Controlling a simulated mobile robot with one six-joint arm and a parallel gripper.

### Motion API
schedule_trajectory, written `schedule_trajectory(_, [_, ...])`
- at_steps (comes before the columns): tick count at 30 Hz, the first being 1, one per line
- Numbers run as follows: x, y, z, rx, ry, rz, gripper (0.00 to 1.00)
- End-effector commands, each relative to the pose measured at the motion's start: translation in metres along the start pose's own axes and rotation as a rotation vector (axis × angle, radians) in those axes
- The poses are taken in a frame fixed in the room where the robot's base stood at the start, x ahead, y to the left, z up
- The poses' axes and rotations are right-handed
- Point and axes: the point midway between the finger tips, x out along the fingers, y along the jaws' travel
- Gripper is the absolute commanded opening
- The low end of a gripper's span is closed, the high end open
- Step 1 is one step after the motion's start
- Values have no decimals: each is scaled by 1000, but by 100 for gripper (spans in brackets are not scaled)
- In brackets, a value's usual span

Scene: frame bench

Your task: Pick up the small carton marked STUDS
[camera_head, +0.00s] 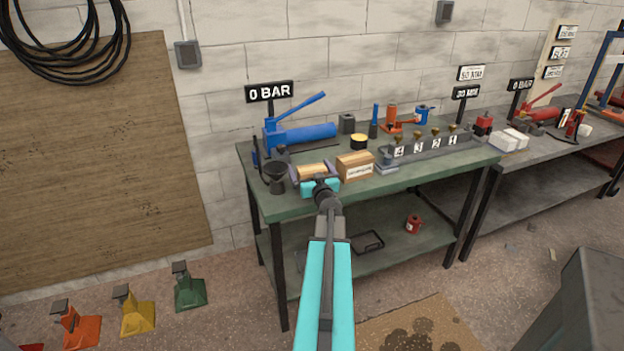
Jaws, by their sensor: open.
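A small brown carton (355,166) with a white label on its front stands on the green bench, just right of my gripper. The label print is too small to read, so I cannot tell if it says STUDS. My gripper (312,168) is open, its two dark fingers apart, over the front left part of the bench.
The green bench (425,180) holds a blue pump (300,134), a black funnel-like cup (275,176), a yellow-topped tin (359,142) and a numbered grey block (425,147). Signposts (269,92) stand behind. A red can (413,225) is on the lower shelf. Coloured stands (188,288) are on the floor.

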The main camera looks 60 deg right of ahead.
Motion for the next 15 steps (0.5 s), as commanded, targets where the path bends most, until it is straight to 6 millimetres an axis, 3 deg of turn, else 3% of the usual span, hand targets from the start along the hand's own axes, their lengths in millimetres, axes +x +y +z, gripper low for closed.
schedule_trajectory(15, [0,0,0,0,0,0,100])
